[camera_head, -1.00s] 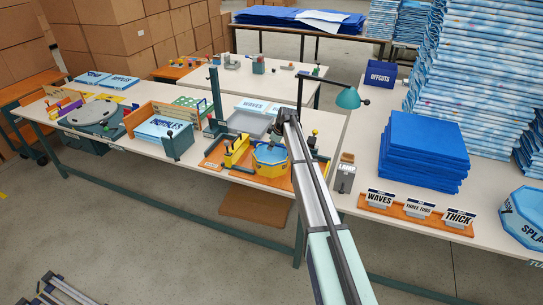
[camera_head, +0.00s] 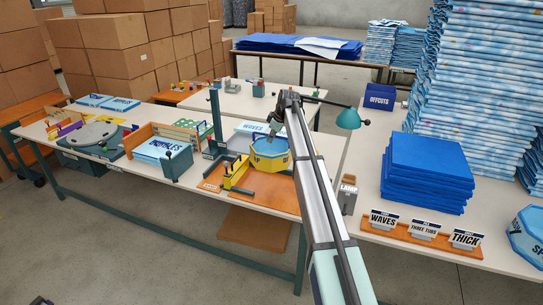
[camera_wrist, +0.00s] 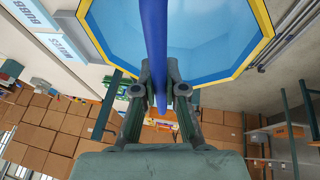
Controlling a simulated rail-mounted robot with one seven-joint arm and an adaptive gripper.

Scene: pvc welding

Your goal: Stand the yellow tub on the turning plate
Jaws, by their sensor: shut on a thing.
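The yellow tub (camera_head: 270,160) is octagonal with a blue inside and dark lettering on its side. It hangs upright just above the orange board at the middle bench's right end. My gripper (camera_wrist: 158,88) is shut on a blue bar that crosses the tub's opening in the wrist view, where the tub's yellow rim (camera_wrist: 262,25) also shows. In the head view my arm hides part of the tub's right side and the fingertips are hard to make out. The round grey turning plate (camera_head: 95,134) sits at the bench's left end, empty and well apart from the tub.
Between tub and plate stand a dark green post (camera_head: 216,115), a yellow clamp (camera_head: 236,172) and a wooden-sided holder with a blue-and-white pack (camera_head: 165,149). A teal lamp (camera_head: 348,118) stands right of my arm. Blue stacks fill the right table.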

